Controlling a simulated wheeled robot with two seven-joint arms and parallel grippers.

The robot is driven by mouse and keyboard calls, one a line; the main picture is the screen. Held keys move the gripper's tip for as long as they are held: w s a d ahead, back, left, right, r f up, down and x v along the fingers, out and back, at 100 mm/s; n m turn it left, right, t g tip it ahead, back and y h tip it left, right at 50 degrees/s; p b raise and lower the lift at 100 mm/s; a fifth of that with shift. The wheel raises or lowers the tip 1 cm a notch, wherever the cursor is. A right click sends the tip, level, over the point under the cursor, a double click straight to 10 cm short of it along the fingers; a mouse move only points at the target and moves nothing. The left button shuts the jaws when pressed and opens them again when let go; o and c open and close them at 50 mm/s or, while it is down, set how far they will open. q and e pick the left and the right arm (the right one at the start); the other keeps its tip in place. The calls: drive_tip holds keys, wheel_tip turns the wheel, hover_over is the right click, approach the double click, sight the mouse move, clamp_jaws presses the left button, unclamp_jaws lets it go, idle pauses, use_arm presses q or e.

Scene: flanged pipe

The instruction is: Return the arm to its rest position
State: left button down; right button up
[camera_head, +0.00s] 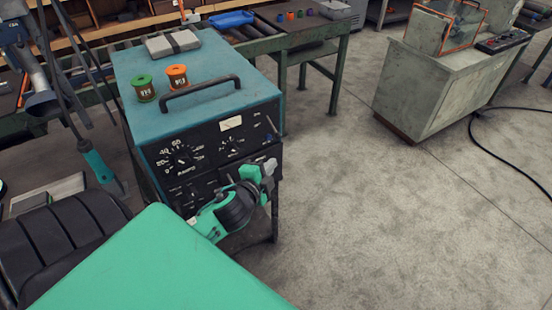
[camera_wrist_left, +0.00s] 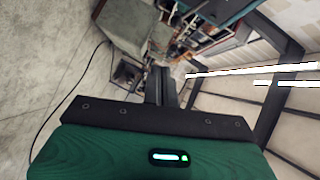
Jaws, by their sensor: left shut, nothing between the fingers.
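My left arm, green with a dark joint, shows low in the middle of the head view, in front of the teal welding machine (camera_head: 214,122). Its left gripper (camera_head: 268,167) is in front of the machine's lower right corner; the fingers are small and hard to make out there. In the left wrist view the left gripper (camera_wrist_left: 162,78) has its two dark fingers together with nothing between them. My right gripper is in neither view.
A green spool (camera_head: 144,88) and an orange spool (camera_head: 176,77) stand on the machine. A green-framed workbench (camera_head: 318,46) with a blue tray (camera_head: 231,19) runs behind. A grey cabinet (camera_head: 432,93) stands at right; a black cable (camera_head: 487,150) lies there. Open floor lies between.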

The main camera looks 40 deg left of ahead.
use_arm(q)
drive_tip(key=shift+v, duration=1.2)
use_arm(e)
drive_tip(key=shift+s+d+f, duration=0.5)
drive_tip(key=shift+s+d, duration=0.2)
use_arm(q)
drive_tip(key=shift+s, duration=0.1)
